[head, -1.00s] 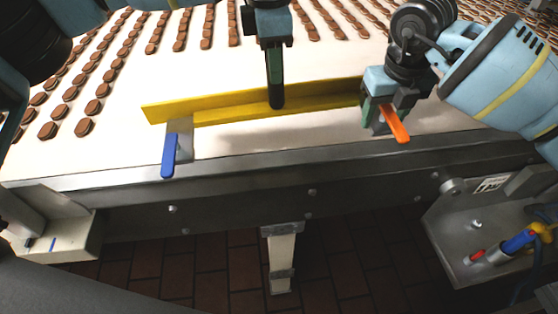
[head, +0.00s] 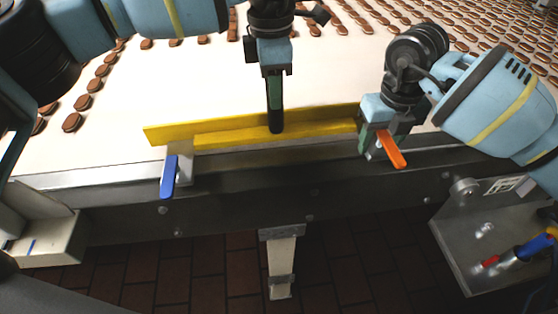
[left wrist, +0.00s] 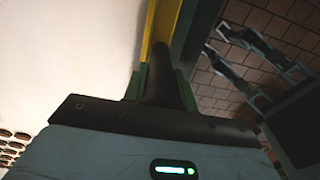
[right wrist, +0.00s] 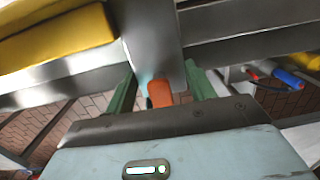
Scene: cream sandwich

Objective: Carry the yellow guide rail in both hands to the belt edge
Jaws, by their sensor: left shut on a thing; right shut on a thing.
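The yellow guide rail (head: 168,133) lies lengthwise along the near edge of the white belt (head: 165,82), close to the metal belt edge (head: 95,176). A grey bracket with a blue handle (head: 169,177) is at its left end; an orange handle (head: 391,149) is at its right end. My left gripper (head: 275,104) is shut on a dark upright post (left wrist: 160,75) at the rail's middle. My right gripper (head: 376,138) is shut at the right end, with the orange handle (right wrist: 160,92) and grey bracket (right wrist: 148,40) between its fingers. The exact grip is partly hidden.
Rows of brown sandwich biscuits (head: 72,122) lie on the belt behind and left of the rail. The dark belt frame (head: 230,202) runs below the edge, with a leg (head: 281,262). A metal shelf with tools (head: 485,232) stands at the lower right.

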